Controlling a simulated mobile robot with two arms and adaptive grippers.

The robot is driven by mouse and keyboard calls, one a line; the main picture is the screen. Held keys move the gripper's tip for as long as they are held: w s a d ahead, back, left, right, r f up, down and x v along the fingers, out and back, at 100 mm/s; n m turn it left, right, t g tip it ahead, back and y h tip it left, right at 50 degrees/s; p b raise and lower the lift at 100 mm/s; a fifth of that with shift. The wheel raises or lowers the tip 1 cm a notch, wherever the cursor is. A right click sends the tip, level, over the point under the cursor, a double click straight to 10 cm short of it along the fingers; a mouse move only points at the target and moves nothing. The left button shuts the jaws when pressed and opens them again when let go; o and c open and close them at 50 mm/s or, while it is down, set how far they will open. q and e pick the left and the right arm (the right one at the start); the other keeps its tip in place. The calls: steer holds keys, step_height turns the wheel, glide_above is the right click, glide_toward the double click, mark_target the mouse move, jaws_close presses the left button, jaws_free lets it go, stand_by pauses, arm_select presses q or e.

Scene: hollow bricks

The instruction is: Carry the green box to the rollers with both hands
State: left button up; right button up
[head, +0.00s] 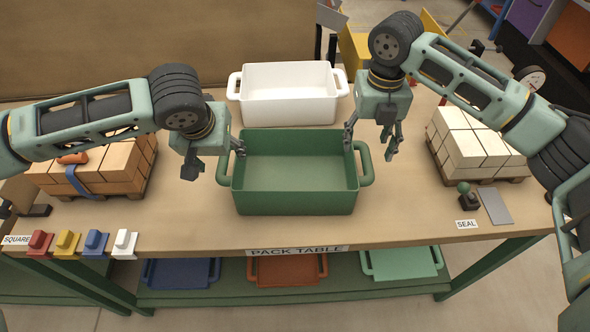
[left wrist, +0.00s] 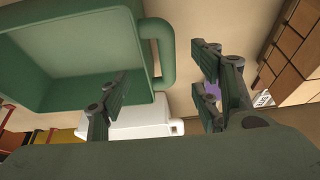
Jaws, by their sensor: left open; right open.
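The green box (head: 295,203) stands empty and upright in the middle of the pack table, with a loop handle on its left and right sides. My left gripper (head: 216,160) is open above the left handle (head: 222,174), one finger on each side of it. In the left wrist view the green box (left wrist: 72,84) and its handle (left wrist: 166,50) show beyond the open fingers, apart from them. My right gripper (head: 371,142) is open above the right handle (head: 366,166), its fingers spread to either side. Neither gripper holds anything. I see no rollers.
A white box (head: 292,110) stands directly behind the green one. Brick stacks on pallets flank it, brown (head: 110,165) left and cream (head: 475,145) right. Several coloured blocks (head: 82,243) line the front left edge. Coloured bins (head: 287,270) sit on the shelf below.

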mark_target(227, 161)
arm_select(q)
steer(key=shift+x, duration=4)
arm_select(e)
steer(key=shift+w+f, duration=0.15)
steer(key=shift+f, duration=3.85)
arm_select(q)
steer(key=shift+r, duration=0.1)
steer(key=shift+w, duration=0.1)
jaws_close()
arm_select(e)
jaws_close()
steer(key=shift+d, duration=0.1)
steer(key=shift+r, duration=0.1)
